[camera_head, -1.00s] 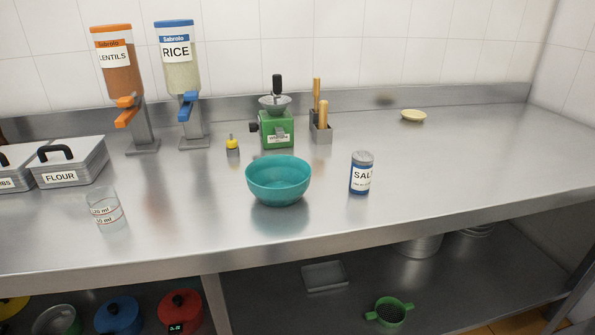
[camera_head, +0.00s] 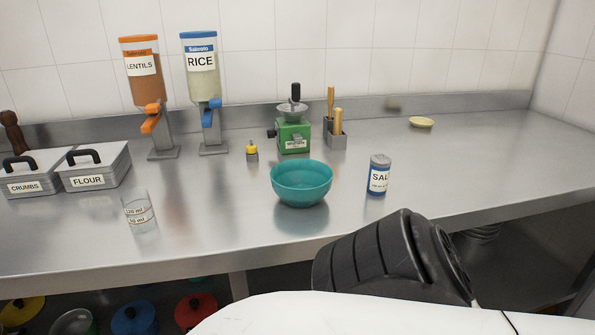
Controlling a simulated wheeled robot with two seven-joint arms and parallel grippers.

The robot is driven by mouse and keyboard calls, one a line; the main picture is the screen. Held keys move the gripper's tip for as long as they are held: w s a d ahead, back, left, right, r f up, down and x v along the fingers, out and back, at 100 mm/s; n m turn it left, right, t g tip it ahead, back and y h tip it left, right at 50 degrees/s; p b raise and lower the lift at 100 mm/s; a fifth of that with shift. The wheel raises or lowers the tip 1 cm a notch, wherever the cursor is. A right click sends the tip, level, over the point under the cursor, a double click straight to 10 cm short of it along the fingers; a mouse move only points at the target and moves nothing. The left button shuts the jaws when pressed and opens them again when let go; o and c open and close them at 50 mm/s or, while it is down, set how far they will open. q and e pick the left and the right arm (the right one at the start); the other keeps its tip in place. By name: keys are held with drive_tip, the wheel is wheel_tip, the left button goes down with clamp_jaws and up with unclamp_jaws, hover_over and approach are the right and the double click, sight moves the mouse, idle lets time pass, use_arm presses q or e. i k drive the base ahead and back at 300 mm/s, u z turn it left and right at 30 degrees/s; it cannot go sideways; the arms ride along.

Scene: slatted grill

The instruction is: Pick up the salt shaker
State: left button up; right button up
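The salt shaker (camera_head: 379,175) stands upright on the steel counter, right of the teal bowl. It is a blue and white cylinder with a grey top and a label reading SAL. My own dark and white arm parts show at the bottom right, below and in front of the shaker, apart from it in the picture. No fingertips of either gripper are in view.
The teal bowl (camera_head: 302,183) stands left of the shaker, with a clear measuring cup (camera_head: 139,212) further left. A green grinder (camera_head: 294,135) and a utensil holder (camera_head: 337,141) stand behind. The counter (camera_head: 480,160) right of the shaker is clear.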

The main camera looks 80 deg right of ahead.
sight(379, 169)
drive_tip(key=i, duration=1.3)
drive_tip(key=z, duration=2.05)
